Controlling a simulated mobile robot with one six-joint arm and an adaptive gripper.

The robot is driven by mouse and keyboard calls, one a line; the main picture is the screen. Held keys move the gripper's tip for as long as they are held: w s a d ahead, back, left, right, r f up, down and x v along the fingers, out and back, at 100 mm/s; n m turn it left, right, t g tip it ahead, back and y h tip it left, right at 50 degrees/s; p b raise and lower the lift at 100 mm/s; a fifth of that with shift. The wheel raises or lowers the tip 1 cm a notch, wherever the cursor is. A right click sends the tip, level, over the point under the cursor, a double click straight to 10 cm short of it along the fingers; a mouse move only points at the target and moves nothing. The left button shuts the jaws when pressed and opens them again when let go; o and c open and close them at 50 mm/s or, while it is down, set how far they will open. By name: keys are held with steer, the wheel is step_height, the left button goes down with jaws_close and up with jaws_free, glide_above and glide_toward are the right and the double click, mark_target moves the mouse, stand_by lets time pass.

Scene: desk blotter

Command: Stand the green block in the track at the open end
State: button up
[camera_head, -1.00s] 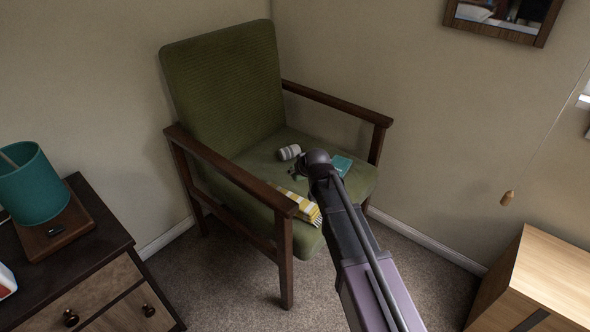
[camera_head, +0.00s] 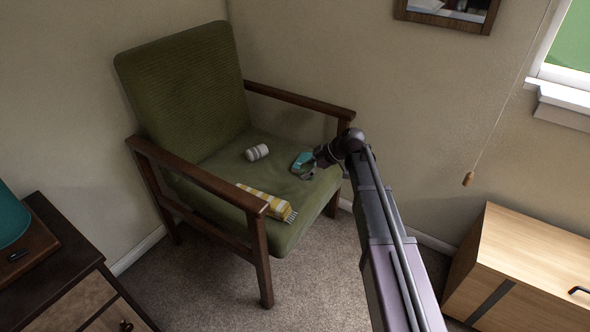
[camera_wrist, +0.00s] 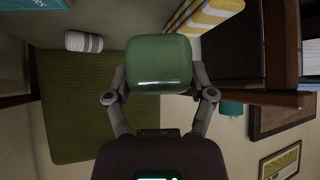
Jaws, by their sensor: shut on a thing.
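The green block (camera_wrist: 160,64) is held between the two fingers of my gripper (camera_wrist: 160,84), one finger on each side, in the wrist view. It has rounded edges and fills the space between the fingertips. In the head view my gripper (camera_head: 309,170) is over the seat of the green armchair, near its right side. The block cannot be made out clearly there. No track and no desk blotter show in either view.
Wooden armrests flank the seat. A dark cabinet (camera_head: 50,258) stands left, a light wooden cabinet (camera_head: 530,265) right. Carpet between is clear.

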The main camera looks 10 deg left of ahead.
steer(key=d+r+n+p, duration=0.1)
steer(key=d+r+n+g+p, duration=0.1)
steer(key=shift+w+d+r, duration=0.2)
steer(key=shift+d+r, duration=0.15)
steer(key=shift+r, duration=0.05)
step_height(320, 180, up, 40)
steer(key=r+p, duration=0.1)
steer(key=p, duration=4)
glide_above(311, 167)
steer(key=d, duration=0.2)
steer(key=shift+w+d+f+n+g, duration=0.15)
steer(key=shift+f+n+g, duration=0.15)
steer(key=shift+g, duration=0.1)
